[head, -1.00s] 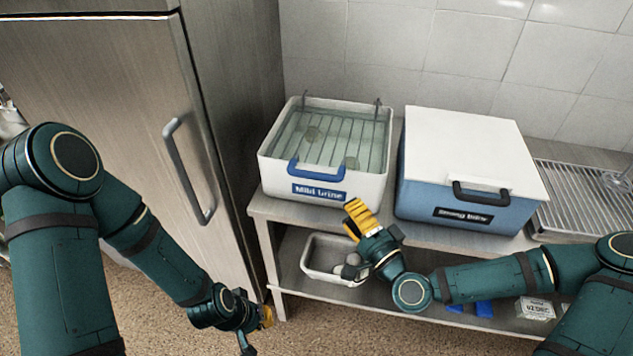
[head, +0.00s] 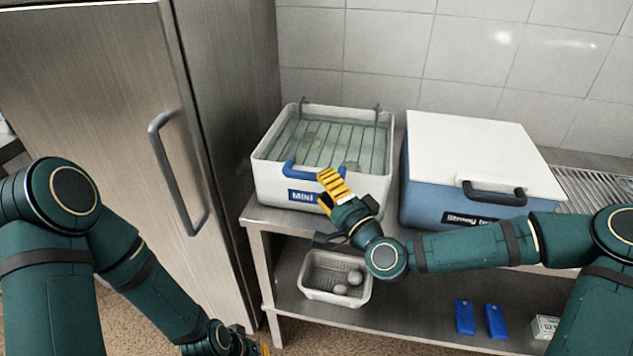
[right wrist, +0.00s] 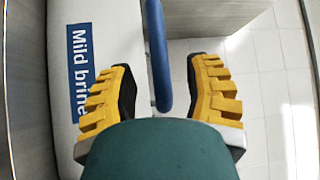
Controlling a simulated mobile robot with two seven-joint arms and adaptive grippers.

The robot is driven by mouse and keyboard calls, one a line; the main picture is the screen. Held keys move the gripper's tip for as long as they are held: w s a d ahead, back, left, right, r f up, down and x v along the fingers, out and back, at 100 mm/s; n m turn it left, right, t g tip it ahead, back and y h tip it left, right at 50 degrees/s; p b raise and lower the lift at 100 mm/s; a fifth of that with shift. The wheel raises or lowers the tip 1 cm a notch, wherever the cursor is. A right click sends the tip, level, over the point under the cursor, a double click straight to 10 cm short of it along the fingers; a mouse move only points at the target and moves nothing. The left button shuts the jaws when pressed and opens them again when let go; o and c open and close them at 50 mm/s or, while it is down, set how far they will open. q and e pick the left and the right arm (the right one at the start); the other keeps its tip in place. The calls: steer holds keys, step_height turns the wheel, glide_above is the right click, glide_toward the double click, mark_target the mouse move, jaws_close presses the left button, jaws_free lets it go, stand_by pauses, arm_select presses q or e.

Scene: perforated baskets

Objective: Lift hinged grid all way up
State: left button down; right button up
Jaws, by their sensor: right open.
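The hinged wire grid (head: 340,138) lies flat over the liquid in the white "Mild brine" tub (head: 268,185), with its hinge posts at the back rim. Its blue handle (head: 293,171) is at the tub's front. My right gripper (head: 332,190), with yellow fingers, is in front of the tub by the handle and hides part of the label. In the right wrist view its open fingers (right wrist: 161,72) stand on either side of the blue handle (right wrist: 156,50), not closed on it. My left gripper (head: 245,346) is low at the bottom edge, mostly cut off.
A blue "Strong brine" box (head: 425,190) with a white lid stands right of the tub. A steel fridge (head: 100,130) is on the left. The lower shelf (head: 400,315) holds a perforated basket (head: 320,290) with pale round items and blue objects (head: 465,317).

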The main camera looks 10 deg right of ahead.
steer(key=shift+x, duration=1.9)
steer(key=shift+d, duration=0.1)
jaws_close()
